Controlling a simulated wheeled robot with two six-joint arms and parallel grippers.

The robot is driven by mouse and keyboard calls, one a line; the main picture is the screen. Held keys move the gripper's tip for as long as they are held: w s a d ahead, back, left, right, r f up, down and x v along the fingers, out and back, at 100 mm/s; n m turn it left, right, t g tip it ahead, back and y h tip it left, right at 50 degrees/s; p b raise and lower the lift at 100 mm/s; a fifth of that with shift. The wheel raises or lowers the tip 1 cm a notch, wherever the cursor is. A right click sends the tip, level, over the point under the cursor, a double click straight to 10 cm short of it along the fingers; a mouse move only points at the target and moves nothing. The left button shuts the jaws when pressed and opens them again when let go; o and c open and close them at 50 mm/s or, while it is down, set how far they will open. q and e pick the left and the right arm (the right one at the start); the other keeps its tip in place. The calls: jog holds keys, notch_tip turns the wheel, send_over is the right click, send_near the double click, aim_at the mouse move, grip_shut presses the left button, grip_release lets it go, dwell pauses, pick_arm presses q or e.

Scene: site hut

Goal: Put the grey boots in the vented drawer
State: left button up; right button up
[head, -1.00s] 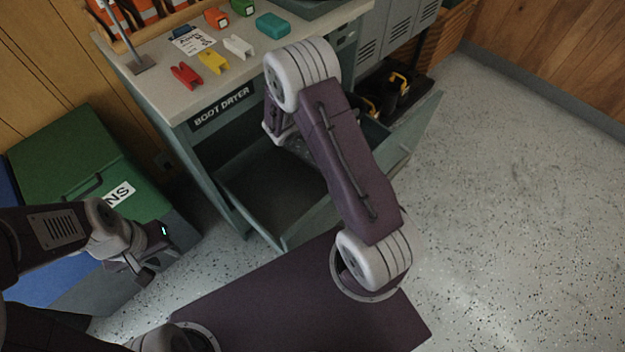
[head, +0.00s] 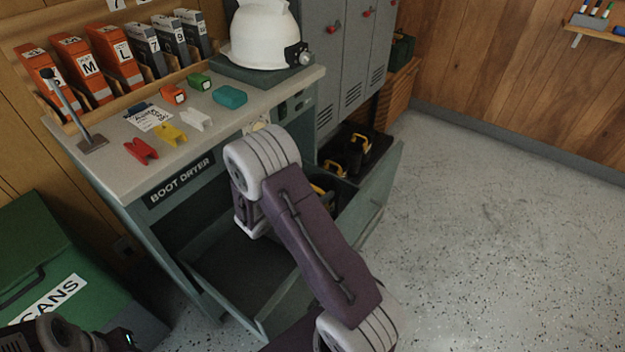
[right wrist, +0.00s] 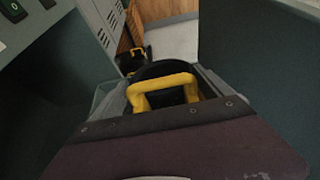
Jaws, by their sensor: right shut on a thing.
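The drawer (head: 283,303) under the boot dryer bench is pulled open; its left part looks empty. My right arm reaches across it, and the arm hides much of the gripper in the head view. In the right wrist view my right gripper (right wrist: 165,92) is shut on a dark boot pair with a yellow loop (right wrist: 163,80). The held boots show in the head view (head: 322,188), over the drawer's right end; whether they touch its floor I cannot tell. Other dark boots with yellow loops (head: 352,158) stand beyond.
The bench top (head: 240,118) carries red, yellow and white clips, small blocks and a white helmet (head: 263,38). Grey lockers (head: 345,50) stand behind. A green bin (head: 40,260) stands at left. The floor at right is clear.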

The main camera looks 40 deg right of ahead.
jog(key=s+a+f, duration=0.1)
jog(key=a, duration=0.1)
jog(key=s+a+f+b, duration=0.1)
jog(key=s, duration=0.1)
jog(key=shift+s+a+f, duration=0.1)
jog(key=shift+a+f, duration=0.3)
notch_tip(320, 180, down, 4)
jog(key=shift+f+b, duration=0.1)
jog(key=shift+b, duration=1.15)
jog(key=o, duration=1.8)
jog(key=p+v, duration=0.4)
jog(key=v, duration=0.8)
jog(key=shift+s, duration=0.1)
